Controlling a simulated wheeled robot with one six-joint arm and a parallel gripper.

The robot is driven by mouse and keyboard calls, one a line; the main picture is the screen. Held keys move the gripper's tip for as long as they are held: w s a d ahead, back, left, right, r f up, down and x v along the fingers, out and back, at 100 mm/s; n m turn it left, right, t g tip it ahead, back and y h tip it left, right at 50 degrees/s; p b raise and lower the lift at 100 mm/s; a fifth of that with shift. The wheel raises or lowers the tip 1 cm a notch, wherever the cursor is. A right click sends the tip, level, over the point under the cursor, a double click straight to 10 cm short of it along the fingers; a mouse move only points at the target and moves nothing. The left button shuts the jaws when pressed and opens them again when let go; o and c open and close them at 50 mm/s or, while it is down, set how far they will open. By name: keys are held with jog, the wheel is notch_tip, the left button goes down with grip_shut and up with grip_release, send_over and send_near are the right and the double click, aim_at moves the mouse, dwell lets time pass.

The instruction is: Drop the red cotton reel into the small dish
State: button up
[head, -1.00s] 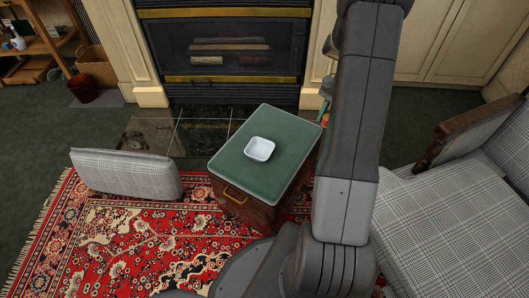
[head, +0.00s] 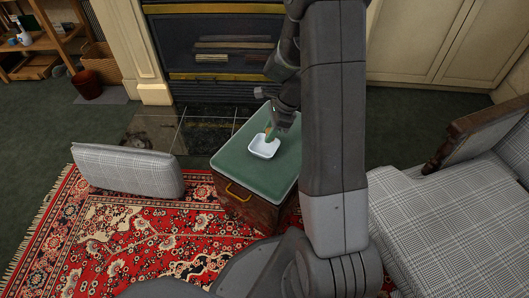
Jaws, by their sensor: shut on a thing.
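The small dish (head: 263,149) is white and squarish, and it stands on the green top of a dark wooden chest. My gripper (head: 270,131) points down just above the far side of the dish and covers part of its far rim. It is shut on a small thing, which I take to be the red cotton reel. The reel is largely hidden by the fingers and too small to make out clearly.
The chest (head: 234,164) stands on a red patterned rug (head: 150,245). A grey checked cushion (head: 128,171) is at its left and a checked armchair (head: 440,225) at the right. A fireplace (head: 215,55) is behind. The chest top around the dish is clear.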

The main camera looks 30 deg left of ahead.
notch_tip(320, 180, down, 3)
jog(key=shift+f+b, duration=0.15)
jog(key=shift+b, duration=1)
jog(key=o, duration=1)
jog(key=p+v, duration=0.5)
jog(key=v, duration=0.9)
jog(key=shift+p, duration=0.3)
jog(key=shift+f, duration=0.1)
